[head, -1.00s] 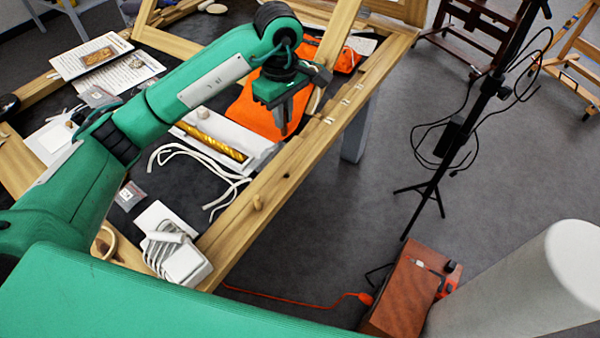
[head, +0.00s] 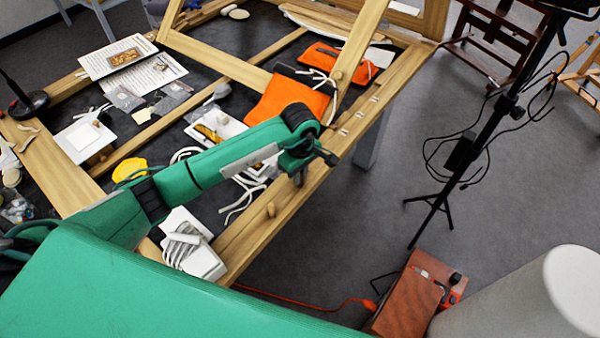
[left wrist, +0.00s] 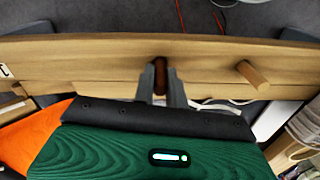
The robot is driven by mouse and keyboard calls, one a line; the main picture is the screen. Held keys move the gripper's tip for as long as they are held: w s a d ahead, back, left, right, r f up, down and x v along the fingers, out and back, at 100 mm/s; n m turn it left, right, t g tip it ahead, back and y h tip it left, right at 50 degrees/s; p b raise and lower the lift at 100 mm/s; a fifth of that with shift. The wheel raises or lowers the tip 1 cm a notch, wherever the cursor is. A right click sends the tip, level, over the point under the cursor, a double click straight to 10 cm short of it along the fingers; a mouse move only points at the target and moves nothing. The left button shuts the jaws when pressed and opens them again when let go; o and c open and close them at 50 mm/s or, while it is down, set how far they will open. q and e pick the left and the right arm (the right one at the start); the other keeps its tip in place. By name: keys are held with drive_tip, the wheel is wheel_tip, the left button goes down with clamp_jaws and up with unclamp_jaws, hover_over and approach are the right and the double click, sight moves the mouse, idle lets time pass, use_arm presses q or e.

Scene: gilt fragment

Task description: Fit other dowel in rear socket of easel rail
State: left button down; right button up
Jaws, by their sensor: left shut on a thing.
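The easel rail (head: 330,160) is the long light-wood beam along the table's near right side; it also crosses the left wrist view (left wrist: 90,62). One pale dowel (head: 270,210) stands up from the rail, and it shows in the left wrist view (left wrist: 252,75) to the right of my fingers. My left gripper (head: 299,178) is over the rail, farther back than that dowel. In the left wrist view its fingers (left wrist: 160,82) are shut on a dark brown dowel (left wrist: 160,74) in front of the rail. The dowel's lower end and the rear socket are hidden. My right gripper is not in view.
An orange pouch (head: 292,98) lies behind my left gripper. White cords (head: 240,195) and a white adapter (head: 203,262) lie left of the rail. A black stand (head: 440,195) and a brown box (head: 405,300) are on the floor at right. Open floor lies beside the rail.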

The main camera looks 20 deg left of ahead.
use_arm(q)
drive_tip(key=shift+f, duration=0.6)
drive_tip(key=c, duration=1.4)
unclamp_jaws()
drive_tip(key=shift+c, duration=0.2)
drive_tip(key=shift+r, duration=0.15)
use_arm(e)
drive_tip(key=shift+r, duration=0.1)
